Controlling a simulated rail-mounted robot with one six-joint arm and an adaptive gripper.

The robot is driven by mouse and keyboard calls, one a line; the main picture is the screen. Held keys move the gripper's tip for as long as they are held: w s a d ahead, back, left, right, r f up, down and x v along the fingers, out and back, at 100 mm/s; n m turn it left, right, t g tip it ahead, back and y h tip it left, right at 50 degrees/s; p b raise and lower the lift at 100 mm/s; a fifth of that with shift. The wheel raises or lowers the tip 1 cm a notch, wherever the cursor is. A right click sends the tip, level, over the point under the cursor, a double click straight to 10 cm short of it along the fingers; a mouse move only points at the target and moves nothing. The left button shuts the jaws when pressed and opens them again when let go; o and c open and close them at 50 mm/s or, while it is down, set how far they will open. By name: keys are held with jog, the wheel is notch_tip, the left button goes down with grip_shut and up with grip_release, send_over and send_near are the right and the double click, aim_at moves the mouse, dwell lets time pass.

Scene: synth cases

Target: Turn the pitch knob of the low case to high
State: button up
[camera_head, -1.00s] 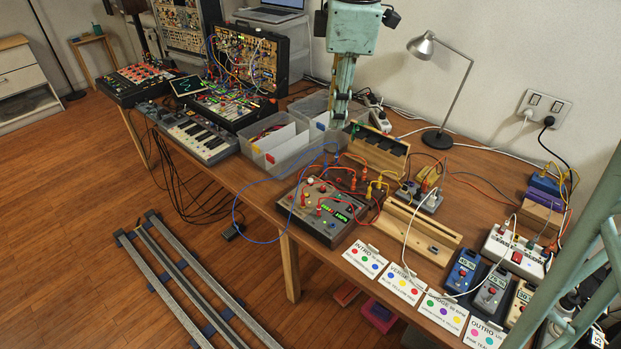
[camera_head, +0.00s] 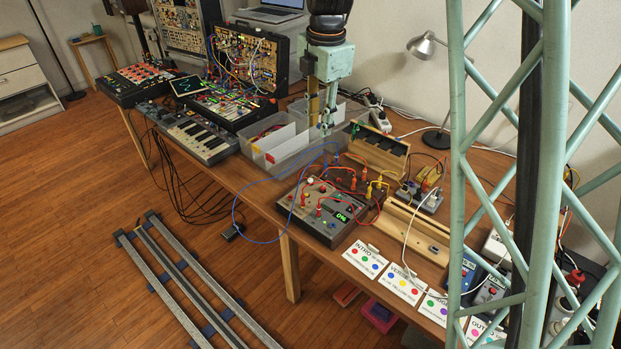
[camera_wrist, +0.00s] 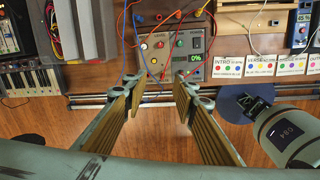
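A low grey case (camera_head: 324,210) sits at the table's front edge, with red and yellow cable plugs, knobs and a green 0% display (camera_head: 341,217). Labels there are too small to read surely, so I cannot tell which knob is pitch. Another low case of modules (camera_head: 228,106) lies before a tall one, farther left. My gripper (camera_head: 321,112) hangs over the clear bins, behind the grey case. In the wrist view my gripper (camera_wrist: 158,82) is open and empty.
Clear bins (camera_head: 275,142) and a keyboard (camera_head: 202,136) lie left of the grey case. An open wooden box (camera_head: 380,146) stands behind it. Song cards (camera_head: 364,258) lie at the front edge. A blue cable (camera_head: 236,200) loops off the table. My lattice column covers the right side.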

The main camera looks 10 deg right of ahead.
aim_at(310, 180)
jog(key=w+f+n, duration=0.3)
jog(key=w+f, duration=0.1)
jog(key=f, duration=0.3)
jog(key=w+f+n, duration=0.3)
jog(key=w+f, duration=0.2)
jog(key=f, duration=0.3)
jog(key=shift+w+d+f+n+g, duration=0.15)
jog(key=shift+w+f+n+g, duration=0.15)
jog(key=shift+g, duration=0.1)
jog(key=shift+s+f, duration=0.1)
jog(key=shift+f, duration=0.1)
jog(key=shift+a+f+b, duration=0.2)
jog(key=shift+f+b, duration=0.8)
jog(key=shift+f, duration=5.75)
jog(key=c, duration=0.9)
